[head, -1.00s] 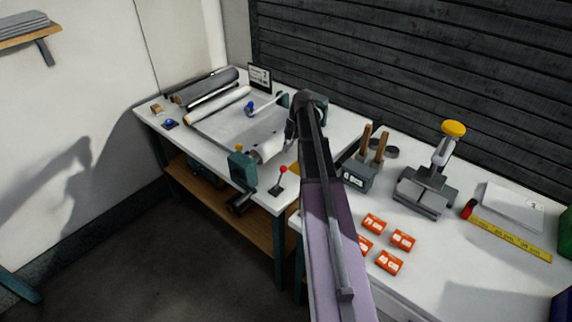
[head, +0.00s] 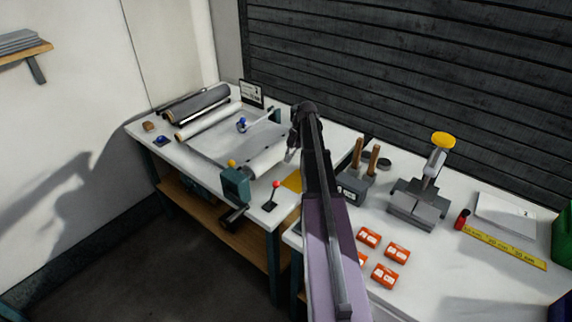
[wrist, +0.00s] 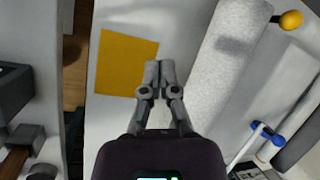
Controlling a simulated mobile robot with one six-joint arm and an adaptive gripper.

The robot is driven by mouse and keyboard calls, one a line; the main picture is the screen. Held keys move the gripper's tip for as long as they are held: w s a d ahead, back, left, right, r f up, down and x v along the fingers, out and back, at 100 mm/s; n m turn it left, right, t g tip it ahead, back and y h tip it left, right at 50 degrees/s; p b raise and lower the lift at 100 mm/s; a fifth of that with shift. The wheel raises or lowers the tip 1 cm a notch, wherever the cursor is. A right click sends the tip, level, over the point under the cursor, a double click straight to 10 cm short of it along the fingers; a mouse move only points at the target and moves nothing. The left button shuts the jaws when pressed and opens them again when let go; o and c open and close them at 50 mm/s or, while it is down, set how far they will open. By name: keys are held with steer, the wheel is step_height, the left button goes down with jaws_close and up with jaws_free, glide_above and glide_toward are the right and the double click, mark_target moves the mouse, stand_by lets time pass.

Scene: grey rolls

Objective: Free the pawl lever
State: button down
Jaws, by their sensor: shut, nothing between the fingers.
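Which lever is the pawl lever, I cannot tell. A yellow knob (head: 231,163) sits by the green housing (head: 235,184) at the near end of a grey roll (head: 266,159); the knob also shows at the top right of the wrist view (wrist: 291,19). A red-knobbed lever (head: 276,185) stands upright on the bench just right of the housing. A blue-knobbed lever (head: 242,124) lies behind the roll. My gripper (wrist: 159,66) is shut and empty, above the bench between the roll and a yellow square (wrist: 127,62). My arm hides part of the bench.
More rolls (head: 196,102) lie at the back left, before a small sign (head: 251,93). Right of my arm stand a grey block with wooden handles (head: 353,188), a press with a yellow knob (head: 418,203) and several orange packets (head: 384,276). A yellow ruler (head: 505,248) lies further right.

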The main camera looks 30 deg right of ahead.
mark_target(273, 193)
steer(key=shift+b+x, duration=4.25)
steer(key=shift+x, duration=0.55)
steer(key=shift+s+a+r+p, duration=1)
steer(key=shift+s+r+p, duration=0.2)
steer(key=shift+s+p, duration=0.1)
steer(key=shift+s+a+r+h+p, duration=0.1)
steer(key=shift+a+r+h+p, duration=0.2)
steer(key=shift+h+p, duration=0.2)
